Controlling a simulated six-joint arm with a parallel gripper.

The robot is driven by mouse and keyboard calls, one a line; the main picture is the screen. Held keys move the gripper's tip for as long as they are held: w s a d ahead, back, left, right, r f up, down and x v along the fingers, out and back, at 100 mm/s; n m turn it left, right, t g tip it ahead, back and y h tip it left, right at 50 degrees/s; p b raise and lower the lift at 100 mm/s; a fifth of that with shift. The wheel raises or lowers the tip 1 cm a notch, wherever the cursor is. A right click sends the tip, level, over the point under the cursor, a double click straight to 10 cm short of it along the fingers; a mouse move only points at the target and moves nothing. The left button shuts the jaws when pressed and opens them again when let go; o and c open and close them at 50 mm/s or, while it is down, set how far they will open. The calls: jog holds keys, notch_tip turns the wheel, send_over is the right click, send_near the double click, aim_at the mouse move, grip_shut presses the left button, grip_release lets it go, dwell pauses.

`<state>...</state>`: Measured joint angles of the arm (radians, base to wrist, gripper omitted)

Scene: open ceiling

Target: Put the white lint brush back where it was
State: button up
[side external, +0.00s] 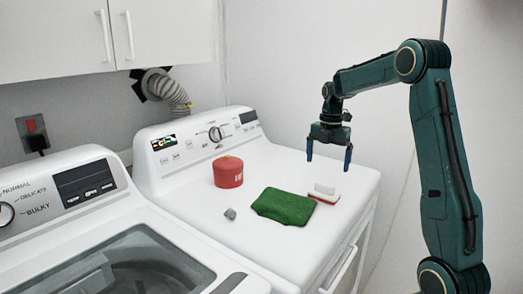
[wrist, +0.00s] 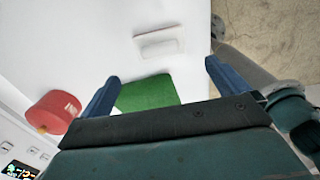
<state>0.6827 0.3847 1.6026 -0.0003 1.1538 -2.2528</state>
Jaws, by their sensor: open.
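The white lint brush (side external: 325,189) lies on the dryer top near its right edge, with a red strip along its lower side. It touches or nearly touches the right end of the green folded cloth; I cannot tell which. Nothing is between the fingers.
The green cloth (side external: 284,206) lies left of the brush. A red tin (side external: 228,172) and a small grey lump (side external: 230,214) are farther left on the dryer top (side external: 185,190). A washer (side external: 60,250) stands at the front left. The dryer's right edge is close to the brush.

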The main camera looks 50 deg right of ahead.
jog(key=shift+r, duration=1.2)
jog(key=s+a+r+m+t, duration=0.1)
jog(key=s+a+r+m, duration=0.15)
jog(key=a, duration=0.35)
jog(key=s+a+r+m+t+h, duration=0.1)
jog(key=s+a+r+m, duration=0.15)
jog(key=a, duration=0.45)
jog(key=s+a+r+m+t, duration=0.1)
jog(key=a+r+m, duration=0.1)
jog(key=a+m, duration=0.3)
jog(key=s+a+f+m+t+y, duration=0.1)
jog(key=s+a+f+m, duration=0.3)
jog(key=s+a+m, duration=0.4)
jog(key=s+a+t, duration=0.1)
jog(key=s+a, duration=0.2)
jog(key=s, duration=0.1)
jog(key=shift+t, duration=0.3)
